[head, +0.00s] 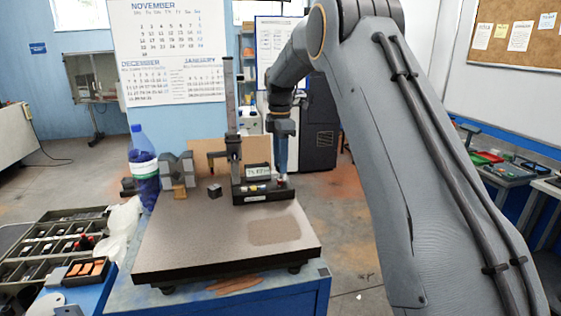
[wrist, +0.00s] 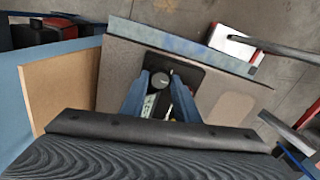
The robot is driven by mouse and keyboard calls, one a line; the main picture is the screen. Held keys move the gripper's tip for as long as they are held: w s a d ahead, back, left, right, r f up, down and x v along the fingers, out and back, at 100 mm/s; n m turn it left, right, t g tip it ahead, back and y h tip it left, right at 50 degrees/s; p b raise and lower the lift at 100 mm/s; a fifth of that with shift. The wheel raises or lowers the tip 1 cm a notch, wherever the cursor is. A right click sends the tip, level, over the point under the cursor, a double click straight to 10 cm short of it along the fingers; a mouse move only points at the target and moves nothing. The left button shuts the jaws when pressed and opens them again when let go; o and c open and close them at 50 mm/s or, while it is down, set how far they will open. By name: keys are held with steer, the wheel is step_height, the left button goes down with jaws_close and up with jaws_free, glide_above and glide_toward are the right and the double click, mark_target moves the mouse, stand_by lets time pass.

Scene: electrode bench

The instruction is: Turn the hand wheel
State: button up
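A dark measuring stand (head: 263,192) with a tall column and a lit digital display stands at the back of a speckled stone plate (head: 190,240). My gripper (head: 282,172) points down over the right end of the stand's base, beside the display. In the wrist view, the blue fingers of my gripper (wrist: 161,77) are apart. A round dark knob, which looks like the hand wheel (wrist: 160,79), shows between the fingertips, with small gaps visible at its sides. In the head view, the wheel is hidden or too small to make out. Contact cannot be told.
A blue-capped bottle (head: 144,165), a grey V-shaped block (head: 177,170) and a small dark cube (head: 214,190) are left of the stand. A brown board (head: 255,150) stands behind it. The plate's front is clear. A parts tray (head: 50,240) lies at the left.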

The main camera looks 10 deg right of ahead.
steer(key=c, duration=0.5)
steer(key=shift+m, duration=0.4)
